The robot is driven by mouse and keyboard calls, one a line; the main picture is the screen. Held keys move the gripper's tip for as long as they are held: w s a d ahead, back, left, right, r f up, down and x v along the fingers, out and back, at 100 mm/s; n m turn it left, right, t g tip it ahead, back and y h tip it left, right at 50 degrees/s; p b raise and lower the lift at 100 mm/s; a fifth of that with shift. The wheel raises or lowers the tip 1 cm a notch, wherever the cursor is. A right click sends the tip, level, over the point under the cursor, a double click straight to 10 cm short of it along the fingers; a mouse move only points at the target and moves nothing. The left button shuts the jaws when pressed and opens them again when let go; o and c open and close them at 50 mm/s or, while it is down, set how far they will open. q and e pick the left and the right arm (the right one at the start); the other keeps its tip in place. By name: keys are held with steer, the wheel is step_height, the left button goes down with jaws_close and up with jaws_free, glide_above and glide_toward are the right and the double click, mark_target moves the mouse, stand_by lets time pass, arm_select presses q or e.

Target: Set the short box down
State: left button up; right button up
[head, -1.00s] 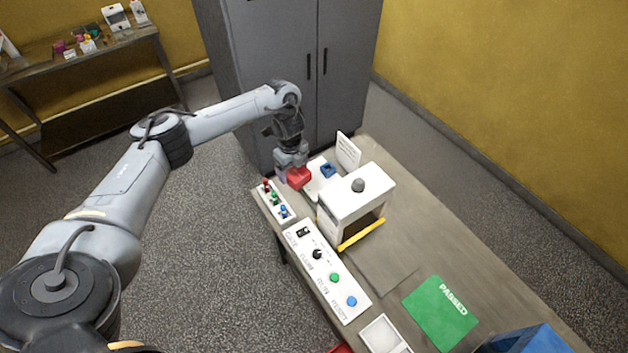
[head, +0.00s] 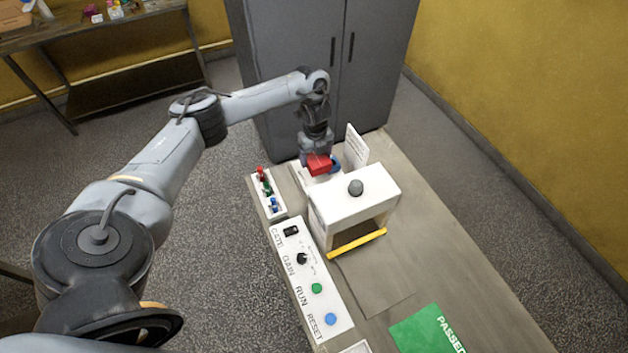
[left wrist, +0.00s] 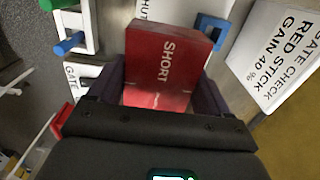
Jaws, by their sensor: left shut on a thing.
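The short box is a red box (left wrist: 160,62) with the word SHORT on it, seen in the left wrist view between my left gripper's fingers. My left gripper (head: 318,160) is shut on the red box (head: 319,166) in the head view. It holds the box at the far end of the table, behind the white machine (head: 345,205) with a grey knob on top. A white tray (head: 299,174) lies below and beside the box. I cannot tell whether the box touches it. My right gripper is not in view.
A blue square piece (left wrist: 209,31) is close to the box's right side. A white sign card (left wrist: 284,50) stands to the right. A rack with red, green and blue sticks (head: 267,191) and a control panel (head: 312,290) line the left table edge. A green PASSED mat (head: 425,332) lies at the front.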

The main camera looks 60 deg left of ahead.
mark_target(315, 182)
arm_select(q)
step_height(315, 182, down, 11)
steer(key=b, duration=0.6)
steer(key=o, duration=0.9)
steer(key=shift+f, duration=0.1)
step_height(315, 182, up, 11)
steer(key=p, duration=0.6)
steer(key=shift+r, duration=0.2)
steer(key=shift+r+p, duration=0.35)
steer(key=shift+r, duration=0.1)
